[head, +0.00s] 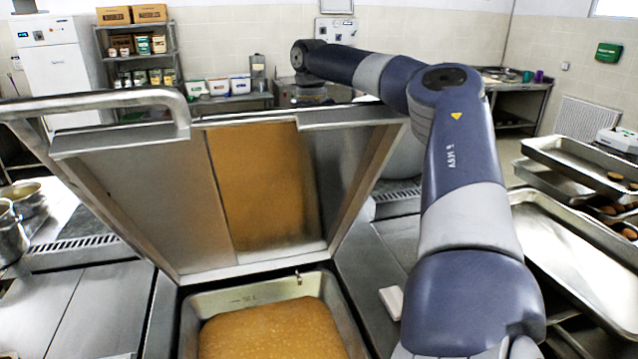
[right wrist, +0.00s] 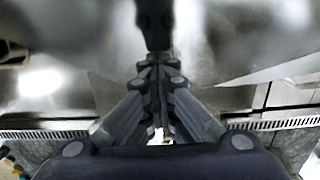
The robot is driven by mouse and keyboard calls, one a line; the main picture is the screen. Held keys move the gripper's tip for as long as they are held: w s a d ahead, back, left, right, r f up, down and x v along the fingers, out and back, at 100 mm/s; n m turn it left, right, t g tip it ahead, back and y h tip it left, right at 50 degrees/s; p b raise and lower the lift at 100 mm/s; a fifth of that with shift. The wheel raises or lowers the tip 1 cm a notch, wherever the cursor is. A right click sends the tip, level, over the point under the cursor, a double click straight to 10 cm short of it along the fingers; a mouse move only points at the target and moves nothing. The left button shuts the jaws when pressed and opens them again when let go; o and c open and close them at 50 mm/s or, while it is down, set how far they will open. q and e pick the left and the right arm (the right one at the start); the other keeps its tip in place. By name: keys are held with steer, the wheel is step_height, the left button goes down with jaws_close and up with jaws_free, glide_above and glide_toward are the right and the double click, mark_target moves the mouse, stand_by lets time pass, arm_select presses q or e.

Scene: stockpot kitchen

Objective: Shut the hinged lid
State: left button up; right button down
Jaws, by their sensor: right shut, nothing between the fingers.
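The hinged lid (head: 168,195) stands raised and leaning back in the head view, its metal inner face toward me. A brown patch shows on that face. A tubular handle (head: 100,103) runs along its upper left. Below it is the open pan (head: 190,325), holding a brown-orange food (head: 270,335). My right arm reaches over to the lid's far side. Its gripper is hidden behind the lid in the head view. In the right wrist view my right gripper (right wrist: 158,62) is shut and empty, close to a blurred metal surface; I cannot tell whether it touches. My left gripper is not in view.
Metal trays (head: 575,245) with some brown food stand at the right. Pots (head: 25,205) stand at the left edge. A shelf (head: 135,60) and a white cabinet (head: 58,55) are at the back. Flat counter flanks the pan.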

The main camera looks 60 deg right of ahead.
mark_target(320, 191)
steer(key=f, duration=0.1)
steer(key=s+f+p, duration=0.1)
steer(key=f, duration=0.2)
steer(key=shift+s+a+f, duration=0.1)
steer(key=shift+s+a, duration=0.1)
steer(key=shift+a, duration=0.2)
steer(key=shift+s+d+f+p, duration=0.1)
steer(key=shift+d+f+p, duration=0.25)
steer(key=shift+f+p, duration=0.35)
steer(key=shift+s+a+f, duration=0.2)
steer(key=shift+s+a, duration=0.05)
steer(key=shift+a, duration=0.1)
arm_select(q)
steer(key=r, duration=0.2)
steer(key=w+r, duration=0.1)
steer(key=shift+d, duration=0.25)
arm_select(e)
steer(key=shift+s+a, duration=0.15)
steer(key=shift+a, duration=0.1)
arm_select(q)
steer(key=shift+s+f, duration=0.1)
arm_select(e)
steer(key=shift+f, duration=0.1)
